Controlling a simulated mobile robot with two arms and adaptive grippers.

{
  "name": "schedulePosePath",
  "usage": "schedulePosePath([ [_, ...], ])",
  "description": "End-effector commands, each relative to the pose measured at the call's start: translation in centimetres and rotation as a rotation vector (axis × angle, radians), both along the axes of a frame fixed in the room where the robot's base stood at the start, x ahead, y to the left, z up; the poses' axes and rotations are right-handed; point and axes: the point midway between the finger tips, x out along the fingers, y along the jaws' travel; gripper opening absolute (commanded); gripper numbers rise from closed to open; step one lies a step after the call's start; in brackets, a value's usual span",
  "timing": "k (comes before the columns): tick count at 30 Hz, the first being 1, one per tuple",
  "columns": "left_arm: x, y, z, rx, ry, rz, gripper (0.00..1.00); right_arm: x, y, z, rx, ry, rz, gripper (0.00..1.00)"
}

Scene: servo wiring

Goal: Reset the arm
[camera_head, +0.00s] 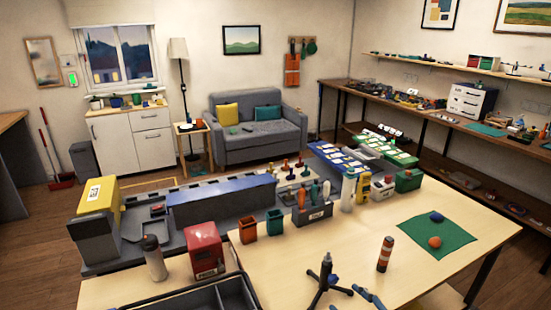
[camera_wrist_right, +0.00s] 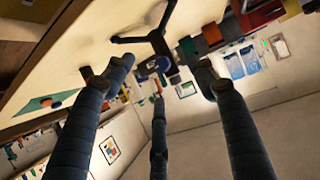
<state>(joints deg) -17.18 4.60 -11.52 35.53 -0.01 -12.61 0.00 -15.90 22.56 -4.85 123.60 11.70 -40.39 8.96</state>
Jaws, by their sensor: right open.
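My right gripper (camera_wrist_right: 163,80) is open and empty in the right wrist view, its dark segmented fingers spread apart. In the head view, only dark bluish fingertips (camera_head: 368,297) show at the bottom edge, which look like part of that gripper. They are over the front of the light wooden table (camera_head: 290,272). A black tripod stand (camera_head: 326,272) is on the table just left of them. The stand also shows beyond the fingers in the wrist view (camera_wrist_right: 157,42), with a gap between. My left gripper is not in view.
An orange-and-white striped cylinder (camera_head: 385,254) stands right of the tripod. A green mat (camera_head: 437,241) with small blue and orange items lies farther right. Orange and green cups (camera_head: 248,229), a tool holder (camera_head: 312,212) and a red box (camera_head: 206,250) stand at the left. The table between is clear.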

Motion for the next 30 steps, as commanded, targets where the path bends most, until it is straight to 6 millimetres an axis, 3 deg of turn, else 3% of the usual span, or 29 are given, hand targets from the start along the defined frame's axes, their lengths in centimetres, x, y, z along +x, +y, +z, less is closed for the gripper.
schedulePosePath([
  [4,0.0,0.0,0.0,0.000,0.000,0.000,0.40,-6.4,1.4,-4.7,-0.051,0.226,-0.012,0.56],
  [9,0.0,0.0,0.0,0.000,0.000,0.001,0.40,-13.3,2.0,-7.8,-0.102,0.446,-0.023,0.56],
  [21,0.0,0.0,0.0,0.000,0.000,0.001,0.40,-25.6,2.4,-9.8,-0.156,0.802,-0.034,0.56],
  [30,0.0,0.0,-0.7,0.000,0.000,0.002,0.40,-23.9,2.6,-18.5,-0.163,0.827,-0.028,0.56],
])
